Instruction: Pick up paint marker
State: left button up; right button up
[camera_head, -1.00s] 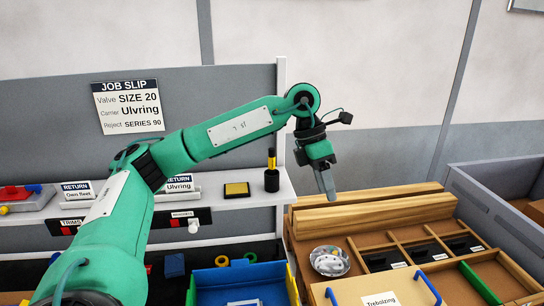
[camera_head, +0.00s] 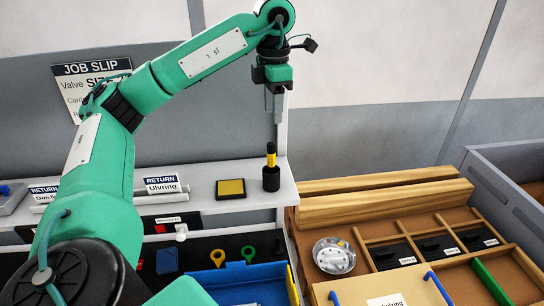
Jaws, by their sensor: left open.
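The paint marker (camera_head: 271,157), with a yellow band and dark tip, stands upright in a small black holder (camera_head: 271,180) on the right end of the light shelf. My left gripper (camera_head: 275,116) hangs above it, fingers pointing down, open and empty. A gap separates the fingertips from the marker's top. My right gripper is not in view.
A yellow pad (camera_head: 230,188) in a dark frame lies left of the holder. Wooden beams (camera_head: 385,206) and a compartment tray with a metal dish (camera_head: 333,256) are to the right. A blue bin (camera_head: 240,284) sits below. A job slip hangs behind my arm.

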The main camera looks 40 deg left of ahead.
aim_at(271, 154)
pick_arm(q)
jog(key=f, duration=0.2)
jog(key=s+b, duration=0.1)
jog(key=shift+d+f, duration=0.35)
jog(key=shift+f, duration=0.05)
jog(key=f, duration=0.4)
jog(key=shift+w+a+b, duration=0.25)
jog(key=shift+w+b, duration=0.05)
jog(key=shift+b, duration=0.1)
jog(key=shift+s+d+f, duration=0.1)
jog(key=shift+s+f, duration=0.05)
jog(key=shift+f, duration=0.25)
jog(key=shift+f+p, duration=0.3)
jog(key=shift+p, duration=0.1)
jog(key=f, duration=0.1)
jog(key=f+p, duration=0.1)
jog(key=f, duration=0.1)
jog(key=f+p, duration=0.1)
jog(key=shift+s+f, duration=0.15)
jog(key=shift+s, duration=0.1)
jog(key=shift+w+f, duration=0.1)
jog(key=shift+f, duration=0.15)
grip_shut()
